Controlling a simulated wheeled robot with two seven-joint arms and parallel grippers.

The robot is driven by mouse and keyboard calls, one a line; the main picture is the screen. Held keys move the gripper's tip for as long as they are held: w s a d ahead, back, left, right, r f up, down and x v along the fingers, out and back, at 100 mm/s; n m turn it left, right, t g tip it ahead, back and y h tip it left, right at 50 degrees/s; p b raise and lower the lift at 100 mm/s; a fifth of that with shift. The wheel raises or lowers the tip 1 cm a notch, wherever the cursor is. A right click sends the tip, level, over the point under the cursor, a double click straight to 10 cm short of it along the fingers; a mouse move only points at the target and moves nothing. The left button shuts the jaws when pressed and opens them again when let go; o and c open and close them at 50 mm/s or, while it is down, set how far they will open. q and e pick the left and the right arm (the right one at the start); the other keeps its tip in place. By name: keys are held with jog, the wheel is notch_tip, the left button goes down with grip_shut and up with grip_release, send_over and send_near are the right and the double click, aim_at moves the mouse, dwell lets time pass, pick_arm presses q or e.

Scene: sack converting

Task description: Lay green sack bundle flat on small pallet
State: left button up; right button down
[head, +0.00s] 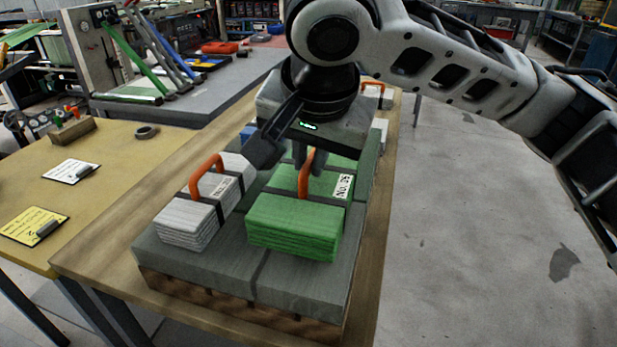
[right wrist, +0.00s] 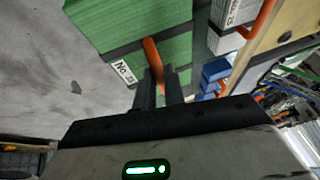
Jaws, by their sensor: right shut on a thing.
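The green sack bundle (head: 293,228), with a dark strap, white number label and orange handle (head: 305,176), is over the near right part of a grey-topped pallet (head: 262,285) with a wooden base. It looks level; I cannot tell whether its underside touches the grey top. My right gripper (head: 302,155) is above it, shut on the handle. The right wrist view shows its two dark fingers (right wrist: 160,88) at the orange handle (right wrist: 152,52) and the green bundle (right wrist: 150,30). My left gripper is not in view.
A white bundle (head: 186,219) with an orange handle stands close left of the green one. Blue and white bundles are partly hidden behind my gripper. The pallet is on a wooden table (head: 100,255). A yellow-topped bench (head: 110,165) stands left; open floor (head: 480,230) lies right.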

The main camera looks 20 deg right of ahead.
aim_at(311, 182)
notch_tip(311, 182, down, 3)
jog(key=shift+a+r, duration=0.15)
jog(key=shift+f, duration=0.35)
jog(key=shift+f, duration=0.1)
jog(key=c, duration=1.5)
grip_release()
